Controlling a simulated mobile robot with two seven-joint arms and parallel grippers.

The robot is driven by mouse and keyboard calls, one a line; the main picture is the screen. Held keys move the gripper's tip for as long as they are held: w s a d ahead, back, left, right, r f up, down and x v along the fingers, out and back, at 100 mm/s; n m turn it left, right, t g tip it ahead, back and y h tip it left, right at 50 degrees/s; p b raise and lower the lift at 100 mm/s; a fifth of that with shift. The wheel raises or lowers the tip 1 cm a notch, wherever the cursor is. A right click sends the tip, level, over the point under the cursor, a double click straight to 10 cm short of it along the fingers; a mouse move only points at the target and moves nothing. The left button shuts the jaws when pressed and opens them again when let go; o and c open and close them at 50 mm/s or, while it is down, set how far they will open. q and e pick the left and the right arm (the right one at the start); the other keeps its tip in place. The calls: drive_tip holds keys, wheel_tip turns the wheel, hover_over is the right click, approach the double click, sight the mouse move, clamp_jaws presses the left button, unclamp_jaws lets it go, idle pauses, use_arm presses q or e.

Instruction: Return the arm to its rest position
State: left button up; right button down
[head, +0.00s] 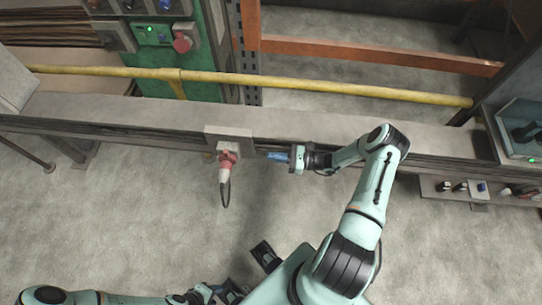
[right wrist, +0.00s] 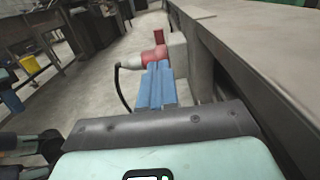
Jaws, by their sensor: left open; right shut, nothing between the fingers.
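My right arm reaches up from the bottom middle, bends at the right, and its gripper (head: 273,156) points left along the front of the bench. Its blue fingers are shut with nothing between them; they also show in the right wrist view (right wrist: 156,86). A red and white plug (head: 227,160) sits at the grey socket box (head: 230,139), left of the fingertips and apart from them in the head view. Its dark cable hangs down. The plug also shows beyond the fingers in the right wrist view (right wrist: 145,58). My left gripper (head: 225,291) is low at the bottom edge, open and partly cut off.
A long grey bench (head: 120,113) runs across behind the gripper. A yellow pipe (head: 290,84) runs above it. A green cabinet (head: 205,60) stands at the back left. A case (head: 520,130) and small connectors (head: 460,187) are at the right. The floor in front is mostly clear.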

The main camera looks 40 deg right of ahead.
idle(0.4)
drive_tip(key=s+a+f+n+g+y, duration=0.1)
drive_tip(key=s+a+f+n+g, duration=0.25)
drive_tip(key=a+g, duration=0.35)
drive_tip(key=s+a+f+n+g, duration=0.3)
drive_tip(key=s+a+n+g, duration=0.1)
drive_tip(key=a, duration=0.6)
use_arm(q)
drive_tip(key=shift+w+r+p, duration=0.3)
drive_tip(key=shift+r+p, duration=0.2)
drive_tip(key=shift+r, duration=0.1)
drive_tip(key=shift+w+r+p, duration=0.25)
drive_tip(key=shift+r+p, duration=0.2)
drive_tip(key=shift+r, duration=0.1)
use_arm(e)
drive_tip(key=s+a+n+g+h, duration=0.3)
drive_tip(key=s+n+h, duration=0.6)
drive_tip(key=n, duration=0.7)
drive_tip(key=s+a+f, duration=0.1)
drive_tip(key=s, duration=0.1)
drive_tip(key=shift+s+a+g, duration=0.15)
drive_tip(key=shift+s+g, duration=0.25)
